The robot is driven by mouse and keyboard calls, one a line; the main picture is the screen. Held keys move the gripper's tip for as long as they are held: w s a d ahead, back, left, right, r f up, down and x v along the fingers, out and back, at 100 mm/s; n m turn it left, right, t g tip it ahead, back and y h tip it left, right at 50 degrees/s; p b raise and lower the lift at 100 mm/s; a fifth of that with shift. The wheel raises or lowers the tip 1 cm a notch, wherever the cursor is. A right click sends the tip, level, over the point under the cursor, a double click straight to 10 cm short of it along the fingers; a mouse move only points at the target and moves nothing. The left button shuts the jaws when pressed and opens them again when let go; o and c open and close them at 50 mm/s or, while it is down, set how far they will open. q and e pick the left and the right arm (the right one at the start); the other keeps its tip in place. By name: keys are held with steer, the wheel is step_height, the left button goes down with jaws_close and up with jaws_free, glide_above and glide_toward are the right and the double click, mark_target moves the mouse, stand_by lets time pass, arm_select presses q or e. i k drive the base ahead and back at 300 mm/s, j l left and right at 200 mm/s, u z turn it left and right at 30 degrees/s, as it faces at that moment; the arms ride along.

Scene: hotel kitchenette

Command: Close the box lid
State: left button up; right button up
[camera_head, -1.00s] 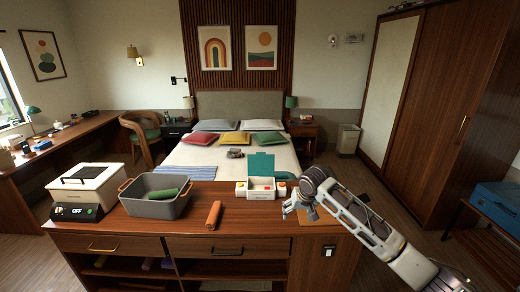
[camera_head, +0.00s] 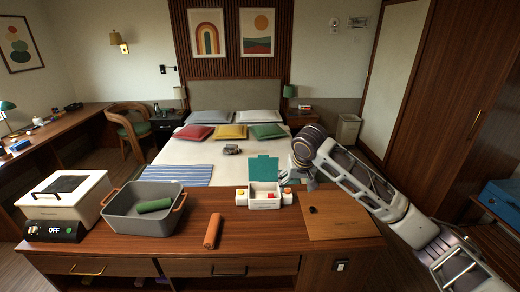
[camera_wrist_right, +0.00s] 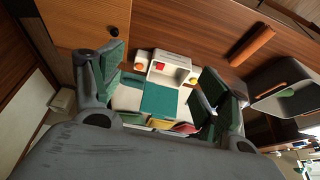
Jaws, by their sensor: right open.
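A small white box (camera_head: 264,199) stands on the wooden counter with its teal lid (camera_head: 264,169) raised upright at the back. A red item (camera_wrist_right: 158,66) shows inside the open box. My right gripper (camera_head: 309,182) is beyond the counter's back edge, just right of the lid and apart from it. In the right wrist view, its two dark green-padded fingers are spread wide, with the box (camera_wrist_right: 170,75) and lid (camera_wrist_right: 159,99) between them in the picture. Nothing is held. My left gripper is not in view.
A grey bin (camera_head: 126,219) with a green roll, a white appliance (camera_head: 58,199) and an orange roll (camera_head: 213,231) stand left of the box. A wooden board (camera_head: 340,222) with a small black knob lies to the right. The bed (camera_head: 200,155) is behind.

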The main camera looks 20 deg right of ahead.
mark_target(262, 168)
steer(key=i, duration=1.2)
